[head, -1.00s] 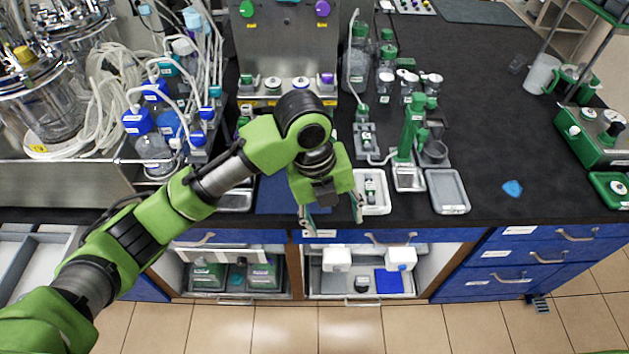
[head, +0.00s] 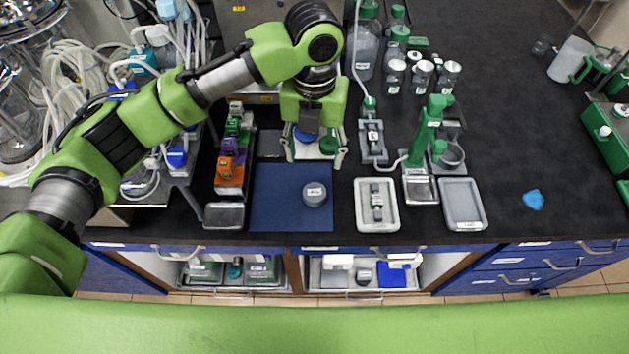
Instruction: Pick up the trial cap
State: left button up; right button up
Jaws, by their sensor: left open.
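My left gripper (head: 315,158) is open, fingers pointing down, over the back edge of the blue mat (head: 275,212). No object is held between its fingers. Behind and between the fingers are a blue cap (head: 304,136) and a green cap (head: 328,146), partly hidden by the gripper. A small grey round labelled piece (head: 315,194) sits on the mat, in front of the gripper and apart from it. I cannot tell which of these is the trial cap. My right gripper is not in view.
Left of the mat stands a rack of coloured pieces (head: 231,165). To the right are a white tray (head: 362,216), a green stand (head: 425,135) and a grey tray (head: 463,205). Bottles (head: 366,48) stand behind. The black bench is clear around a blue scrap (head: 534,200).

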pick_arm(q)
jog(key=p, duration=0.1)
send_over(314, 192)
notch_tip(314, 192, down, 7)
jog(key=shift+r, duration=0.2)
jog(key=shift+w+f, duration=0.1)
jog(key=shift+f, duration=0.15)
jog(key=f+p, duration=0.2)
jog(key=f, duration=0.2)
jog(key=shift+s+f, duration=0.15)
jog(key=shift+s, duration=0.05)
jog(key=shift+f, duration=0.4)
jog(key=c, duration=0.9)
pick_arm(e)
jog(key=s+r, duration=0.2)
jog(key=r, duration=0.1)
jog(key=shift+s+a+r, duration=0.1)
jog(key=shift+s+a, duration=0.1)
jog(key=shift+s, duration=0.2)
